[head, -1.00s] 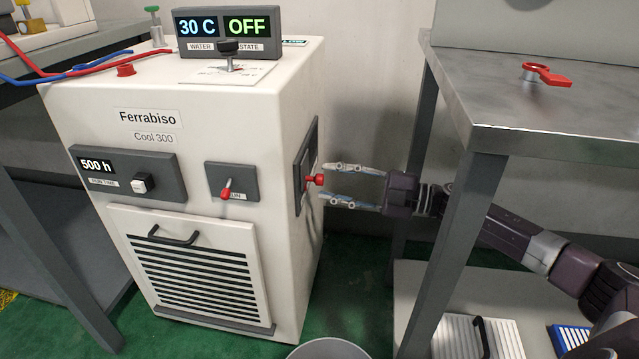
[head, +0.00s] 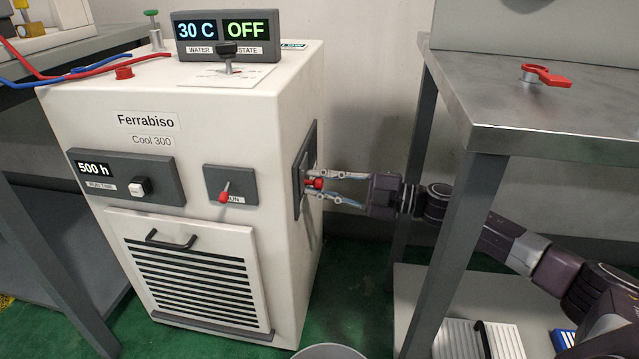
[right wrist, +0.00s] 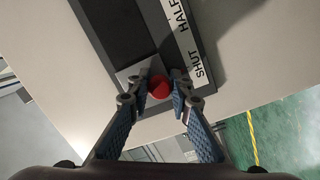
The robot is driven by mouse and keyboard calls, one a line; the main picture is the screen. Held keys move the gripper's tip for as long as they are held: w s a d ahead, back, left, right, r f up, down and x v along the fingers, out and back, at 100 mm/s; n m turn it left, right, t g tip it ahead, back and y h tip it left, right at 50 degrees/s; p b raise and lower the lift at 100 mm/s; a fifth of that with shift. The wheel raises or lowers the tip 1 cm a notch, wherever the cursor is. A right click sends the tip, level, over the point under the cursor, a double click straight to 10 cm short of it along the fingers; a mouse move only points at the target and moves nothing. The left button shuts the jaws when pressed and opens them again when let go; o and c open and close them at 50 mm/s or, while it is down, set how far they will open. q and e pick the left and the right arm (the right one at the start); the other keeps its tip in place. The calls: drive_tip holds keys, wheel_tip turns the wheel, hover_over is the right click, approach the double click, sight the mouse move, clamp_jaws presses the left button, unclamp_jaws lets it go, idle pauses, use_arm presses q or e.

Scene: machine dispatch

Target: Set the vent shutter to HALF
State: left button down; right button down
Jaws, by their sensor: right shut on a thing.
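The vent shutter control is a dark panel (head: 305,170) on the right side of the white Ferrabiso cooler (head: 170,90). It has a red knob (head: 317,183). In the right wrist view the red knob (right wrist: 159,87) sits beside a white label strip (right wrist: 188,45) reading SHUT and HALF, level with the SHUT end. My right gripper (head: 316,183) reaches in from the right and is shut on the red knob. Its fingertips (right wrist: 158,92) are on either side of the knob. My left gripper is not in view.
A steel table (head: 540,90) with a red-handled part (head: 546,75) stands at the right, its leg near my right arm. The cooler's front has a red run switch (head: 224,195) and a slatted filter panel (head: 195,270). The display (head: 226,36) reads 30 C and OFF. A round bin (head: 330,352) stands below.

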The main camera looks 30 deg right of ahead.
sight(309, 165)
drive_tip(key=shift+w+d+r, duration=0.1)
drive_tip(key=shift+w+d, duration=0.25)
drive_tip(key=shift+w, duration=0.05)
drive_tip(key=w+d, duration=0.1)
drive_tip(key=w, duration=0.1)
drive_tip(key=w+d, duration=0.2)
drive_tip(key=shift+w+d, duration=0.2)
drive_tip(key=shift+w, duration=0.05)
drive_tip(key=c, duration=1.8)
unclamp_jaws()
drive_tip(key=shift+o, duration=0.3)
